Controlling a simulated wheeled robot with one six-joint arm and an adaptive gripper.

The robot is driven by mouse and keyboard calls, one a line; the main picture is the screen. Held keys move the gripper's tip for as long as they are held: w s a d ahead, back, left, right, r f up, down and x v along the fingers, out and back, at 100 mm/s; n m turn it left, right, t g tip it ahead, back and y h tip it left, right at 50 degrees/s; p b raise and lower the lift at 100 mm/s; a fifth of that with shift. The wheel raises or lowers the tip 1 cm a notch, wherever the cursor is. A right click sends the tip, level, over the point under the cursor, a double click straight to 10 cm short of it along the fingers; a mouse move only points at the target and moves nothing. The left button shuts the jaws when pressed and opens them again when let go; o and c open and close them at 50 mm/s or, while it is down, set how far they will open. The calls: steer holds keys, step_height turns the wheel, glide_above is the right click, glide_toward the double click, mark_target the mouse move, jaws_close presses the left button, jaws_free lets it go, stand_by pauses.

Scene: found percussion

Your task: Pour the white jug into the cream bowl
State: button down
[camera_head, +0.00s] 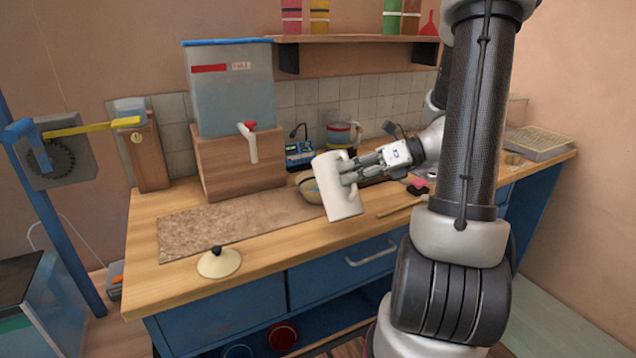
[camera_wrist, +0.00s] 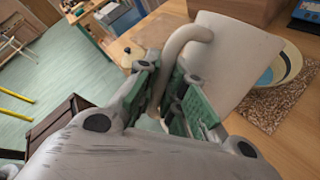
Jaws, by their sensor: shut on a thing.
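The white jug (camera_head: 336,190) is held by my gripper (camera_head: 352,170) above the front part of the wooden counter, slightly tilted. In the wrist view my gripper (camera_wrist: 165,108) is shut on the handle of the jug (camera_wrist: 228,62). The cream bowl (camera_head: 307,184) stands on the counter behind the jug in the head view, partly hidden by it. In the wrist view the bowl (camera_wrist: 284,68) shows beyond the jug, with something blue inside. I cannot see the jug's contents.
A brown speckled mat (camera_head: 215,222) lies on the counter. A cream lid with a black knob (camera_head: 219,262) lies near the front edge. A large clear tank (camera_head: 230,95) with a tap stands on a wooden block (camera_head: 235,165). A wooden stick (camera_head: 402,207) lies right of the jug.

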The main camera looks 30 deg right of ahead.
mark_target(345, 157)
steer(key=shift+w+r+m+g+p, duration=0.3)
steer(key=shift+w+m+g+p, duration=0.1)
steer(key=shift+w+m+g, duration=0.3)
stand_by(1.2)
steer(key=shift+w+d+r+m+g+h+p, duration=0.1)
steer(key=shift+w+r+m+g+h+p, duration=0.3)
steer(key=shift+w+r+p, duration=0.5)
stand_by(4.1)
steer(key=shift+s, duration=0.15)
